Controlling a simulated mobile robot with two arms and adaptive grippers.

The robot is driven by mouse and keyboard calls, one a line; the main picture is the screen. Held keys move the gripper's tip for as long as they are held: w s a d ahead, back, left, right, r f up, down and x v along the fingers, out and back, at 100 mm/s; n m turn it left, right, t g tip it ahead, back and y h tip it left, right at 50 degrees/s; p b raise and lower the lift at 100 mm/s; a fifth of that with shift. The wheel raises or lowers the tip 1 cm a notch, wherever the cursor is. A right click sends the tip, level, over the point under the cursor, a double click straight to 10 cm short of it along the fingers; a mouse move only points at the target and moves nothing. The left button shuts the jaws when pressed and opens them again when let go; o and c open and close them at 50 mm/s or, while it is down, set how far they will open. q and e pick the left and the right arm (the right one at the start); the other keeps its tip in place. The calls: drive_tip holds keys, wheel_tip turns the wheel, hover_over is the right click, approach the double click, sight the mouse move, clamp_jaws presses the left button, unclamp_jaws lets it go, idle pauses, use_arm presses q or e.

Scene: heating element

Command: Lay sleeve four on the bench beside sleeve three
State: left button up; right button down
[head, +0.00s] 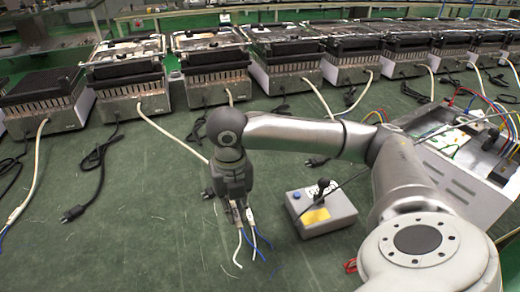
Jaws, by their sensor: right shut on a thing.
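My right gripper (236,211) points down over the green bench (120,250), left of a grey box. It is shut on a small white sleeve (250,215) at the wire ends. Thin white and blue wires (248,246) hang out below its fingertips. Its fingers hide most of what they hold, and I cannot tell which numbered sleeve it is. I cannot pick out sleeve three among the small pale bits on the bench. My left gripper is not in view.
A row of heater units (210,70) with white cables and black plugs (75,212) lines the back. A grey box (318,207) with a blue button stands right of the gripper. An open wired enclosure (450,150) is at right. The front left bench is mostly clear.

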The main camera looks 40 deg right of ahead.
drive_tip(key=w+f+b, duration=0.2)
drive_tip(key=w+f, duration=0.3)
drive_tip(key=w, duration=0.5)
drive_tip(key=b, duration=0.1)
hover_over(207, 216)
drive_tip(key=s, duration=0.1)
wheel_tip(207, 216, down, 4)
drive_tip(key=shift+s+r, duration=0.1)
drive_tip(key=shift+r, duration=0.05)
drive_tip(key=shift+w+f+b, duration=0.3)
drive_tip(key=shift+w+f, duration=0.3)
drive_tip(key=shift+f, duration=0.1)
wheel_tip(207, 216, down, 2)
drive_tip(key=shift+f+b, duration=0.1)
drive_tip(key=shift+b, duration=0.2)
drive_tip(key=shift+f, duration=0.35)
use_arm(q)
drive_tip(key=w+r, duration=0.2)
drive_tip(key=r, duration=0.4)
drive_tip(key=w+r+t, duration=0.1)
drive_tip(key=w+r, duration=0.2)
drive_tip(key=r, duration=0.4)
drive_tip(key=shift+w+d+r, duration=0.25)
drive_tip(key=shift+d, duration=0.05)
